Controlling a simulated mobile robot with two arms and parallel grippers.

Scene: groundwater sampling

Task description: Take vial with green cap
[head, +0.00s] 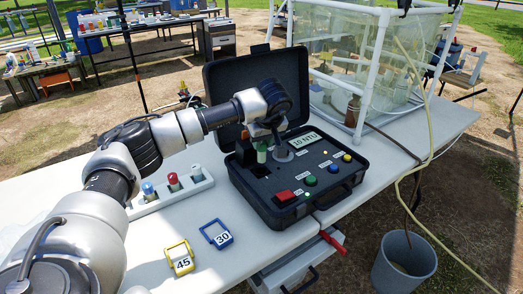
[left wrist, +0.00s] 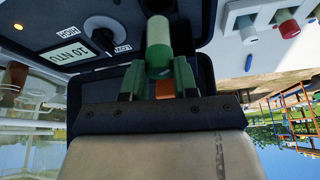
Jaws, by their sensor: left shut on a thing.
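The vial with the green cap (left wrist: 158,55) is between the green fingertips of my left gripper (left wrist: 158,82) in the left wrist view. The gripper is shut on it. In the head view my left gripper (head: 262,138) points down over the open black meter case (head: 262,200), and the vial's pale green body (head: 262,153) shows below it, at the left of the dial. I cannot tell whether the vial's lower end is in the meter's well or just above it. My right gripper is not in view.
A white rack (head: 148,208) holds vials with blue (head: 148,188) and red (head: 173,179) caps. A yellow frame marked 45 (head: 180,262) and a blue frame marked 30 (head: 217,236) lie in front. A grey bucket (head: 404,268) is at right.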

